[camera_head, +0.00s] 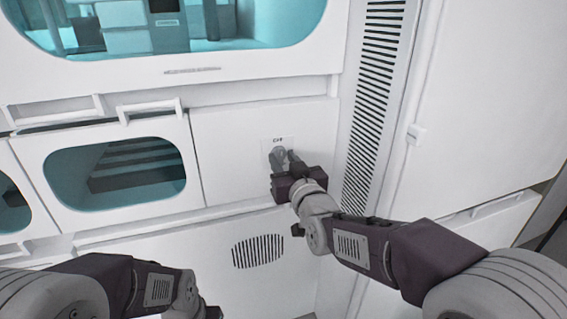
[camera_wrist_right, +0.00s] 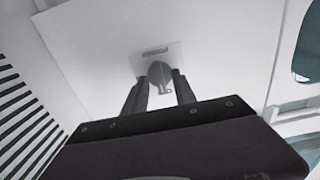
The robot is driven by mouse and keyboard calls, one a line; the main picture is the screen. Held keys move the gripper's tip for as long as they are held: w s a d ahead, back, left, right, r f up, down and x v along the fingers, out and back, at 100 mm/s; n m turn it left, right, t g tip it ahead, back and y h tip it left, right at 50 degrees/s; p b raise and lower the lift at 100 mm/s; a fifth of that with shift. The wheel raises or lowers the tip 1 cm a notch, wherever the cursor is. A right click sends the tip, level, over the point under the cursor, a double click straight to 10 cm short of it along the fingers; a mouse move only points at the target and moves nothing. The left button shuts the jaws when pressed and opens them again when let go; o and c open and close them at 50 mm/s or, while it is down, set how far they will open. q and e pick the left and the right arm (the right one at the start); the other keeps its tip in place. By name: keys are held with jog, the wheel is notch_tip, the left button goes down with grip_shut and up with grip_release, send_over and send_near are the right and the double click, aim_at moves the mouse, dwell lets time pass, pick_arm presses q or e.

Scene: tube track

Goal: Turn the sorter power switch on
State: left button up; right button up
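The power switch is a small grey knob (camera_wrist_right: 160,74) on a light plate (camera_wrist_right: 158,57) fixed to the white front panel. Small dark lettering on the plate (camera_head: 277,141) seems to read OFF in the head view. My right gripper (camera_wrist_right: 158,84) is open, with one finger on each side of the knob in the right wrist view. I cannot tell whether the fingers touch it. In the head view my right gripper (camera_head: 286,158) partly hides the knob. My left arm enters at the bottom left; its fingers are outside the picture.
Left of the switch is a door with a teal window (camera_head: 116,178) and a projecting handle (camera_head: 150,109). A large teal window (camera_head: 170,30) is above. A slatted vent (camera_head: 372,110) runs down the right. A lower panel has a round grille (camera_head: 258,251).

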grip_shut()
jog(key=shift+f+m+b, duration=0.15)
jog(key=shift+m+b, duration=0.45)
jog(key=shift+m, duration=0.2)
jog(key=m+b, duration=0.2)
jog(key=m, duration=0.1)
jog(key=shift+m, duration=0.3)
jog(key=m+b, duration=0.3)
jog(key=m, duration=0.1)
jog(key=shift+f, duration=0.1)
jog(key=m+b, duration=0.4)
jog(key=m, duration=0.1)
jog(key=shift+m+b, duration=0.95)
jog(key=shift+m, duration=0.85)
